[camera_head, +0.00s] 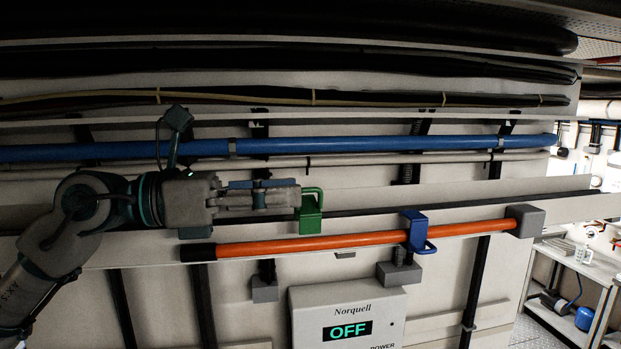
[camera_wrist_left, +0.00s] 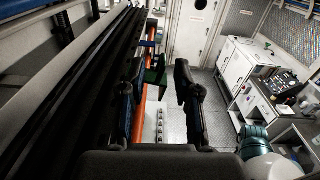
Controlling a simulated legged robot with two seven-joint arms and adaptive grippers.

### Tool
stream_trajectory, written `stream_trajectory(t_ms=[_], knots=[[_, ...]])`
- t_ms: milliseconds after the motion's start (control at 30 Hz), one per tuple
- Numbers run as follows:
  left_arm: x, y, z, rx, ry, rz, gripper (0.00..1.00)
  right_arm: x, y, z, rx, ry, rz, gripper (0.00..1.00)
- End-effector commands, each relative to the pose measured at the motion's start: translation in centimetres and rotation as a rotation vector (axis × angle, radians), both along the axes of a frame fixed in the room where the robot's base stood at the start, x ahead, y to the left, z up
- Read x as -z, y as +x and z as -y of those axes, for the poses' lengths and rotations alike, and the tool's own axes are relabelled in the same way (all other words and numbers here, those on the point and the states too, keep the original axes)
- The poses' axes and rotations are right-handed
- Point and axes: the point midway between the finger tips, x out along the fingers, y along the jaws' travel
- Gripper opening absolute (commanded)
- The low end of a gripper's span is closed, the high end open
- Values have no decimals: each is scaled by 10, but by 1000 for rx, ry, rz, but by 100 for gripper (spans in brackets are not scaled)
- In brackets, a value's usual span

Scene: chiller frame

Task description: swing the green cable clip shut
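The green cable clip (camera_head: 311,217) sits at the upper edge of the orange cable (camera_head: 350,240), with its loop handle raised above its body. I cannot tell whether it touches the cable. My left gripper (camera_head: 296,198) comes in from the left, with its fingertips right at the clip's left side. In the left wrist view the two fingers (camera_wrist_left: 158,82) are spread apart, and the green clip (camera_wrist_left: 154,75) shows between and beyond them. Nothing is held between the fingers. My right gripper is not in view.
A blue clip (camera_head: 416,230) sits around the orange cable further right, its loop low. The cable ends in a grey block (camera_head: 525,221). A Norquell box (camera_head: 348,314) reading OFF stands below. A blue pipe (camera_head: 330,145) runs above my gripper.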

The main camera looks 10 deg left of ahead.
Motion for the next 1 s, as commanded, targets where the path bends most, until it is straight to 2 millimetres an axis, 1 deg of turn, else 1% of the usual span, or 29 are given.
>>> stream_trajectory(t_ms=[33,100,233,367,600,633,733,767,1000], knots=[[-3,2,10,1,2,1,32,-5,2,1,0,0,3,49],[-3,5,20,2,1,2,32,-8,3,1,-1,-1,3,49],[-2,9,33,1,1,2,32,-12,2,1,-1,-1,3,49],[-1,12,39,1,0,3,32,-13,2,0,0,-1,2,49],[0,12,39,0,0,2,32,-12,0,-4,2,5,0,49],[0,12,39,0,0,2,27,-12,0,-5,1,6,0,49],[0,12,39,0,0,2,2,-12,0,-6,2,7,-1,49],[0,12,39,0,0,2,0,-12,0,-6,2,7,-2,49],[0,12,39,1,-1,1,0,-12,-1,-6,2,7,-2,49]])
